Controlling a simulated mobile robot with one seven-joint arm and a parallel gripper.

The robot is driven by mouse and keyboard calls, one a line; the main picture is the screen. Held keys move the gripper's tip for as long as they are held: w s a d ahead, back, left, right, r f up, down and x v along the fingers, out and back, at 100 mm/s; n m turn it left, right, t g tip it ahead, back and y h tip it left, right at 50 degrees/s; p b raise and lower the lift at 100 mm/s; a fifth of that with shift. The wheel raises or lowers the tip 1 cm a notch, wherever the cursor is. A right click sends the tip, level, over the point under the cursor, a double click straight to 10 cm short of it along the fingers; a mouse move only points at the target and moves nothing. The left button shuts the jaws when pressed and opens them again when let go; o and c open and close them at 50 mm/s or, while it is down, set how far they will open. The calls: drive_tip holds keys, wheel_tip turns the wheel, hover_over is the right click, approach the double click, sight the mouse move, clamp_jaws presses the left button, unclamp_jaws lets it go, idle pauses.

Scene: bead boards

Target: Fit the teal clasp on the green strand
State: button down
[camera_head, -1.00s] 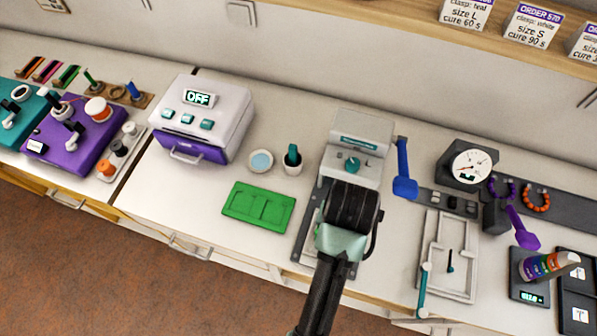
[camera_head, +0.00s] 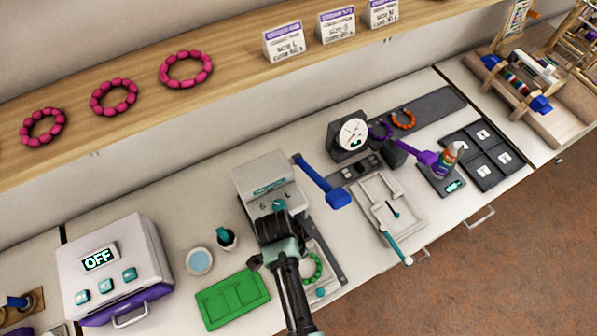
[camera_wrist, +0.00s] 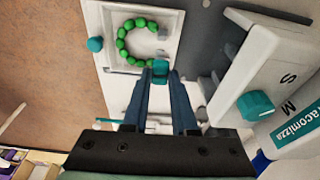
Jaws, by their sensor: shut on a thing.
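The teal clasp (camera_wrist: 160,67) is between the fingertips of my gripper (camera_wrist: 160,77), which is shut on it. The green strand (camera_wrist: 122,44) is an open ring of beads in a pale square recess, its gap facing right in the wrist view. The clasp shows just below the strand's lower end; whether they touch I cannot tell. In the head view the strand (camera_head: 317,266) lies to the right of my gripper (camera_head: 274,228), whose fingertips are hidden there.
The press (camera_head: 262,184) with a teal dial (camera_wrist: 256,105) and a blue lever (camera_head: 338,197) stands close by. A teal knob (camera_wrist: 95,44) sits by the recess. A green tray (camera_head: 232,299), a pale blue dish (camera_head: 199,261) and a small cup (camera_head: 228,240) are to the left.

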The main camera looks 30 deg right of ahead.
drive_tip(key=shift+f+b, duration=2.85)
drive_tip(key=shift+f, duration=0.25)
drive_tip(key=shift+c, duration=1.5)
unclamp_jaws()
drive_tip(key=shift+r, duration=0.1)
drive_tip(key=shift+r+p, duration=3.5)
drive_tip(key=shift+f, duration=0.1)
